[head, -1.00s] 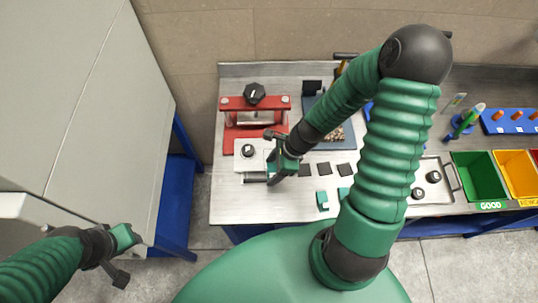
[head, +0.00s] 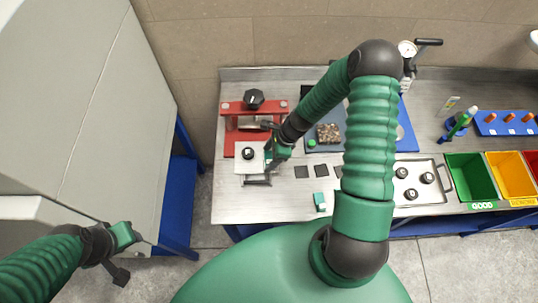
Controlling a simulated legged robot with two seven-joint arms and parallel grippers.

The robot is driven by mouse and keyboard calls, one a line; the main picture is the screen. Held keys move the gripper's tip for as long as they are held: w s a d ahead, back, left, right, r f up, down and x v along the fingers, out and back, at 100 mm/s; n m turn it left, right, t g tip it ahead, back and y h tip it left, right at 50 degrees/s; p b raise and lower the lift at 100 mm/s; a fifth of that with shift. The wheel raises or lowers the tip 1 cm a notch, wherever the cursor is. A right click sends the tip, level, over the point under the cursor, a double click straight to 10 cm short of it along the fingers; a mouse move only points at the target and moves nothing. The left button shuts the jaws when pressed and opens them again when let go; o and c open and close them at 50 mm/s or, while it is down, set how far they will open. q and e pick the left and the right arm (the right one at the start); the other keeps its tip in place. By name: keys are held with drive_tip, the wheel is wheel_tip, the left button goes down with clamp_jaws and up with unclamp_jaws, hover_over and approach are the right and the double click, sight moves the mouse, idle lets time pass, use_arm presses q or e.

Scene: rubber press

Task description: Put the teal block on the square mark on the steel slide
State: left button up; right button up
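A teal block (head: 320,201) with a pale part lies on the bench near its front edge in the head view. A pale steel plate (head: 243,165) with a black knob sits in front of the red press at the bench's left end; its square mark cannot be made out. My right gripper (head: 268,160) is over the right side of this plate, left of and behind the teal block. Its fingers are partly hidden, and I cannot tell whether it holds anything. My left gripper (head: 121,254) is low at the left, away from the bench; its opening is unclear.
The red press (head: 281,107) with a black knob stands behind the plate. Dark square pads (head: 302,172) lie beside my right gripper. A tray (head: 426,195) with several black knobs and green (head: 470,178) and yellow (head: 515,176) bins are at right. A grey cabinet (head: 80,110) stands left.

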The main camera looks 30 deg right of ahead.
drive_tip(key=shift+o, duration=1.2)
drive_tip(key=shift+w, duration=0.1)
